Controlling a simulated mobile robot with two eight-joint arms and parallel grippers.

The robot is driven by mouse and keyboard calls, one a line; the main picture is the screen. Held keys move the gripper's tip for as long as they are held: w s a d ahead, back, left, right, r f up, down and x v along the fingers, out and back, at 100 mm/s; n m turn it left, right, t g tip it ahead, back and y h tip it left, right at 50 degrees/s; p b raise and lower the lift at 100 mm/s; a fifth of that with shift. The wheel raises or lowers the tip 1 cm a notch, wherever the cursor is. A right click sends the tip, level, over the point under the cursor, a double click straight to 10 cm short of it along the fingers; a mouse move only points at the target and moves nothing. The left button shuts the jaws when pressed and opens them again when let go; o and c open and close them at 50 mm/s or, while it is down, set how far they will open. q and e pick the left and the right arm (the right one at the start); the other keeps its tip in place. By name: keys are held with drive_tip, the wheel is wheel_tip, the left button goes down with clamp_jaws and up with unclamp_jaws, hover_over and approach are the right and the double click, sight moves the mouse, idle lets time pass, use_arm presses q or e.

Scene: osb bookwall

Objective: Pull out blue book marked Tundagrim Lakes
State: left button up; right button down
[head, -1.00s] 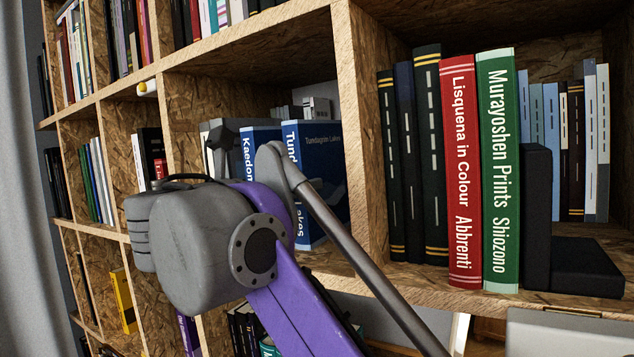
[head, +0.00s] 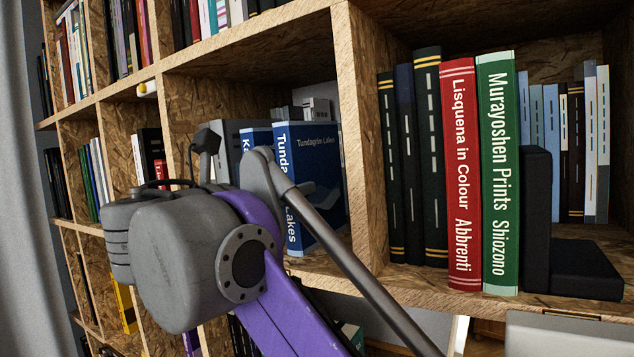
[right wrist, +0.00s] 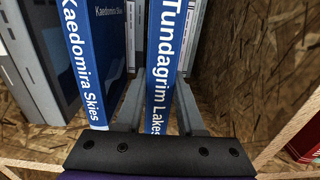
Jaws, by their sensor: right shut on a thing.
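The blue book marked Tundagrim Lakes (head: 315,165) stands upright in the middle shelf compartment. Its spine juts out in front of the blue Kaedomira Skies book (head: 257,137) at its left. In the right wrist view, the Tundagrim Lakes spine (right wrist: 168,60) lies between the two fingers of my right gripper (right wrist: 162,100), which is shut on it. Kaedomira Skies (right wrist: 85,60) stands just left of the fingers. In the head view my right wrist and arm hide the fingers and part of the spine. My left gripper is not in view.
A wooden upright (head: 362,140) bounds the compartment on the right. Beyond it stand dark books, a red book (head: 461,180) and a green book (head: 498,180), with a black bookend (head: 538,215). A grey book (right wrist: 35,55) stands left of Kaedomira Skies.

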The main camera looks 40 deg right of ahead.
drive_tip(key=shift+s+a, duration=0.2)
drive_tip(key=shift+a, duration=0.35)
drive_tip(key=shift+c, duration=2.2)
unclamp_jaws()
drive_tip(key=shift+c, duration=0.6)
drive_tip(key=shift+d, duration=0.15)
drive_tip(key=shift+x, duration=0.9)
clamp_jaws()
